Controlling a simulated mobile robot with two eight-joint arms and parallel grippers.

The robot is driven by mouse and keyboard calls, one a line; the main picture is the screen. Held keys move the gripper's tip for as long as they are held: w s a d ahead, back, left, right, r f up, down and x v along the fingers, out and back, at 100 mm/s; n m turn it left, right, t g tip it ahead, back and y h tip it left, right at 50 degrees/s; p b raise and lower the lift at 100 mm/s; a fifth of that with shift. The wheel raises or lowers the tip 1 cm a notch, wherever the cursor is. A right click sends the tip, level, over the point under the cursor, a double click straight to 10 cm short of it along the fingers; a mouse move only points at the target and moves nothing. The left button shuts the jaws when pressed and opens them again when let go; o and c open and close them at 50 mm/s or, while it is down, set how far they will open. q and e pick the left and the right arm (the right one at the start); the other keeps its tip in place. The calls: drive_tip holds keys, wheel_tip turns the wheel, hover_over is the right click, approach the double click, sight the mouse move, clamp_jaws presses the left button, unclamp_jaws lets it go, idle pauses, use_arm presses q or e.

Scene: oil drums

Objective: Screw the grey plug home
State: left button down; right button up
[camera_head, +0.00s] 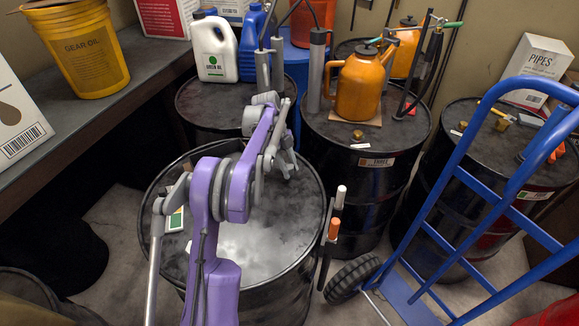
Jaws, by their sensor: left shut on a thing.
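The near black drum (255,245) stands upright at the middle, its dusty top facing me. My purple left arm reaches over it. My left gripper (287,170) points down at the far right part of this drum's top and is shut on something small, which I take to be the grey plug. The plug itself is hidden by the fingers and too small to make out, so I cannot tell how deep it sits. My right gripper is not in view.
A blue hand truck (462,165) stands at the right. More black drums stand behind, one carrying an orange can (362,85), another a white jug (213,52). Orange and white-tipped tools (334,228) hang at the near drum's right rim. A bench with a yellow bucket (82,50) is at the left.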

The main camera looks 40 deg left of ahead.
use_arm(q)
drive_tip(key=shift+c, duration=1.9)
unclamp_jaws()
drive_tip(key=v, duration=1)
drive_tip(key=shift+a+r+p, duration=0.2)
drive_tip(key=shift+r+p, duration=0.15)
drive_tip(key=shift+p, duration=0.05)
